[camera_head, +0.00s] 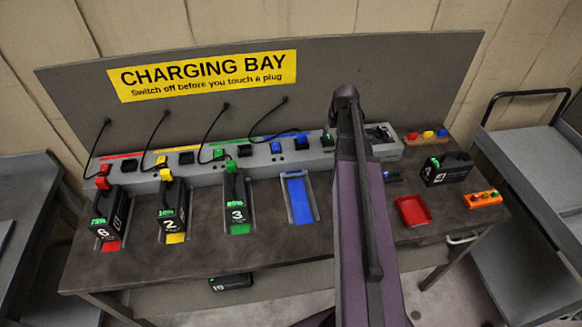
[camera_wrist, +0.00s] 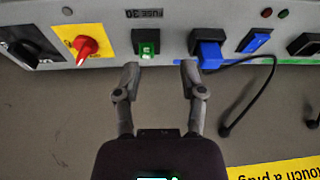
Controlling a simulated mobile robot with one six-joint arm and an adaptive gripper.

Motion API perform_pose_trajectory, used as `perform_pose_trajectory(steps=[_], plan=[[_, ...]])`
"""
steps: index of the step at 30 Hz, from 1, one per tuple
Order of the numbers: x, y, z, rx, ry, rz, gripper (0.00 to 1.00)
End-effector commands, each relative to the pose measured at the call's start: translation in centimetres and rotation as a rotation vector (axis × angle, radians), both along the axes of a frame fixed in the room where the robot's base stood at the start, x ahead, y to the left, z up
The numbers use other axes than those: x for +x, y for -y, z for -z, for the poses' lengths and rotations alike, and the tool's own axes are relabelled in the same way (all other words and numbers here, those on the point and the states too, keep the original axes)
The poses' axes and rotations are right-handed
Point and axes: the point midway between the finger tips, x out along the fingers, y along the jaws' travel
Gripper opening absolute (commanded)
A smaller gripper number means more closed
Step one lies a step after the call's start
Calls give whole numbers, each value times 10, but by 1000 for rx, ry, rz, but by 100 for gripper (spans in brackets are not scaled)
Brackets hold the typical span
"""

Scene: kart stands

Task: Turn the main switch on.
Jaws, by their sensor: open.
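The main switch looks to be the red rotary knob (camera_wrist: 86,47) on a yellow plate (camera_wrist: 70,32), left of centre in the wrist view. I cannot tell whether it is on or off. It is not clear in the head view, where my arm covers that part of the grey panel. My gripper (camera_wrist: 160,73) is open and empty, its two fingertips apart just below the panel edge. The fingers sit to the right of the red knob. A lit-looking green rocker switch (camera_wrist: 146,42) lies just above the gap between them.
A blue plug (camera_wrist: 210,52) with a cable and a blue rocker switch (camera_wrist: 256,40) are to the right of the fingers. A black fitting (camera_wrist: 25,48) is left of the knob. Battery packs (camera_head: 170,207), a red tray (camera_head: 412,210) and an orange block (camera_head: 482,199) occupy the bench.

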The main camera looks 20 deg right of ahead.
Motion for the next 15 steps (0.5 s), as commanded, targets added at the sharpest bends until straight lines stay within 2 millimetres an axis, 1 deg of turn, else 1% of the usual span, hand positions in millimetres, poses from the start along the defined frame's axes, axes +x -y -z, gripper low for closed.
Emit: perform_pose_trajectory(steps=[1, 3, 15], plan=[[-2, -8, 4, 1, -5, -6, 53], [-3, -18, 6, 5, -13, -11, 53], [-12, -71, 22, 17, -59, -41, 53]])
